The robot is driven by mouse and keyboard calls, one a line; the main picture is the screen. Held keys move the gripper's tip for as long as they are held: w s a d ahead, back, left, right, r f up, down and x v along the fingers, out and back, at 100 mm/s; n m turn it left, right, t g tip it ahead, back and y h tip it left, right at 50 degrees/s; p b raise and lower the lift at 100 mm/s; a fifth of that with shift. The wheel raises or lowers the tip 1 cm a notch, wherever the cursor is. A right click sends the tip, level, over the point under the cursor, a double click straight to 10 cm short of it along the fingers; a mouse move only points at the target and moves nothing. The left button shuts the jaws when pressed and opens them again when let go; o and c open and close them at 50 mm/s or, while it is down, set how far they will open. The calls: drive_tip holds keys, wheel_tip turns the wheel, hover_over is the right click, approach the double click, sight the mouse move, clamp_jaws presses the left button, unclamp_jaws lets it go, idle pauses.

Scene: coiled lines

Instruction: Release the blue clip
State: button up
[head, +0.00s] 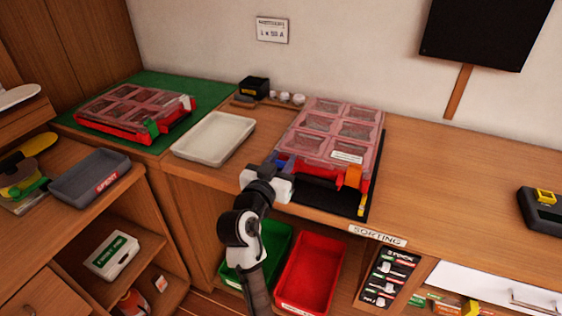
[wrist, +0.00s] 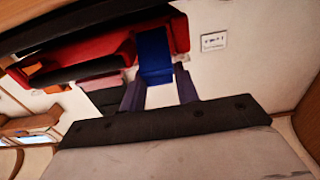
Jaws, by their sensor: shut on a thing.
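The near case (head: 318,140) is red with a clear pinkish compartment lid and lies on a black mat. The blue clip (head: 281,160) is at the left of its front edge, partly hidden by my gripper (head: 278,172). An orange clip (head: 352,177) is at the right of that edge, with a red handle (head: 318,178) between. In the wrist view my gripper (wrist: 159,82) has its two dark fingers on either side of the lower end of the blue clip (wrist: 154,50), shut on it. The clip sits against the red case front (wrist: 85,52). Whether it is latched, I cannot tell.
A second red case (head: 130,110) lies on a green mat at the left. A white tray (head: 214,138) stands between the cases. Green (head: 262,250) and red (head: 310,272) bins sit below the counter edge.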

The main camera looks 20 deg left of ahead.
drive_tip(key=shift+f+b, duration=0.2)
drive_tip(key=shift+b, duration=0.15)
drive_tip(key=b, duration=0.1)
drive_tip(key=t+b, duration=0.1)
drive_tip(key=b, duration=0.1)
drive_tip(key=shift+s+f+b, duration=0.2)
drive_tip(key=shift+f+b, duration=0.1)
drive_tip(key=shift+f, duration=0.05)
drive_tip(key=shift+s+t+b, duration=0.1)
drive_tip(key=shift+t+b, duration=0.3)
drive_tip(key=shift+b, duration=0.65)
drive_tip(key=shift+r, duration=0.25)
drive_tip(key=o, duration=1)
